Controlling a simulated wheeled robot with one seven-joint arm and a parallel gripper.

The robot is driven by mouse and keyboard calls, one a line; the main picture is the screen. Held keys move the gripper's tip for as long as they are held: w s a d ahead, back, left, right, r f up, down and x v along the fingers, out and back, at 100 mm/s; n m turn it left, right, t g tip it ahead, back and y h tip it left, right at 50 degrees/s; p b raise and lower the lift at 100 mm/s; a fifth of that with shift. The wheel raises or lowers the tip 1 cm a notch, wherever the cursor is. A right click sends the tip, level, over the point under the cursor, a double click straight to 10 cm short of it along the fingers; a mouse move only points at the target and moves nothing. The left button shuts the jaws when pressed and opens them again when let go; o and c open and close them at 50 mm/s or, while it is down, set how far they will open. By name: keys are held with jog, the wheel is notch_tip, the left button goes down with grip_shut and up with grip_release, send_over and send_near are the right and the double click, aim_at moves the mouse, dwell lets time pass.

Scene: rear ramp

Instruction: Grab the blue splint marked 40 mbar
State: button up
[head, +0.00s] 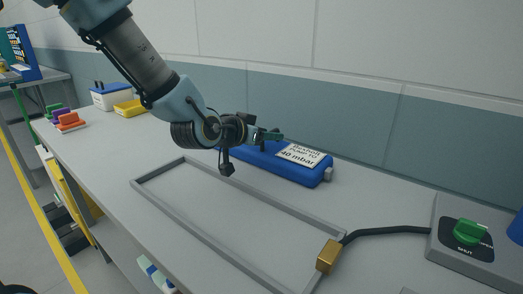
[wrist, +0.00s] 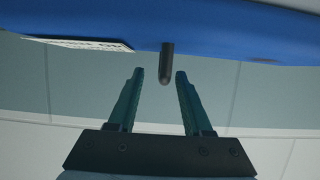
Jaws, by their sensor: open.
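The blue splint (head: 256,158) lies along the back of the grey bench, behind the raised frame. Its white label (head: 300,154) reads "40 mbar" on the lower line. A grey fitting sticks out at its right end. My gripper (head: 274,135) is above the splint, and part of the splint is hidden behind my arm. In the wrist view the two green fingers of my gripper (wrist: 159,75) are apart, with a dark rounded peg (wrist: 167,65) on the blue splint (wrist: 220,28) between their tips. I cannot tell whether the fingers touch the peg.
An empty raised frame (head: 205,232) lies in front of the splint. A brass block (head: 328,256) on a black hose leads to a green knob (head: 469,231) marked SHUT. A yellow bin (head: 128,108), a white box (head: 110,96) and coloured blocks (head: 70,121) stand at the far left.

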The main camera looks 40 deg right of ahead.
jog(key=shift+p+x, duration=0.7)
jog(key=shift+x, duration=1.85)
jog(key=shift+w+a+r, duration=0.1)
jog(key=shift+w, duration=0.1)
grip_shut()
